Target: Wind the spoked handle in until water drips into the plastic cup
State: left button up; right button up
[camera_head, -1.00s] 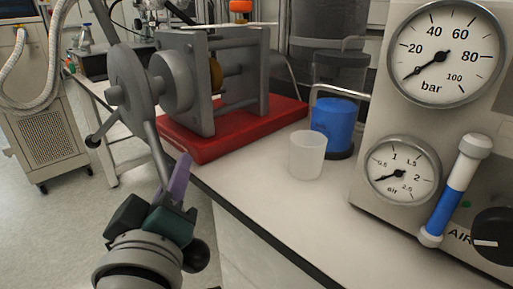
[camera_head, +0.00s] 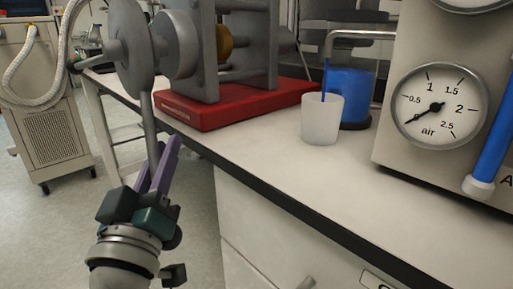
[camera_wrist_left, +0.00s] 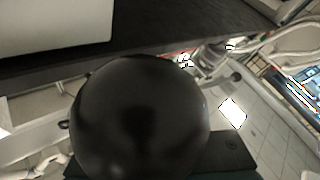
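The spoked handle is a grey wheel (camera_head: 130,50) on the press's left side, with a spoke (camera_head: 149,120) pointing down. My left gripper (camera_head: 160,160), with purple fingers, is at the lower part of this spoke. The spoke runs between the fingers, which look closed on it; contact is partly hidden. A black ball knob (camera_wrist_left: 140,115) fills the middle of the left wrist view. The frosted plastic cup (camera_head: 321,120) stands upright on the bench under a bent metal pipe (camera_head: 355,35). A thin blue stream (camera_head: 325,78) runs from the pipe end into the cup. My right gripper is out of view.
The press stands on a red base (camera_head: 240,104). A blue container (camera_head: 350,95) is just behind the cup. The gauge panel (camera_head: 390,145) is at the right. The white bench top (camera_head: 270,150) ends in a dark front edge, with open floor to its left.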

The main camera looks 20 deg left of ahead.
pick_arm(q)
jog(key=o, duration=0.4)
jog(key=shift+c, duration=0.2)
jog(key=shift+s, duration=0.1)
jog(key=v, duration=0.9)
jog(key=shift+s+d, duration=0.15)
jog(key=shift+s, duration=0.2)
jog(key=shift+f, duration=0.1)
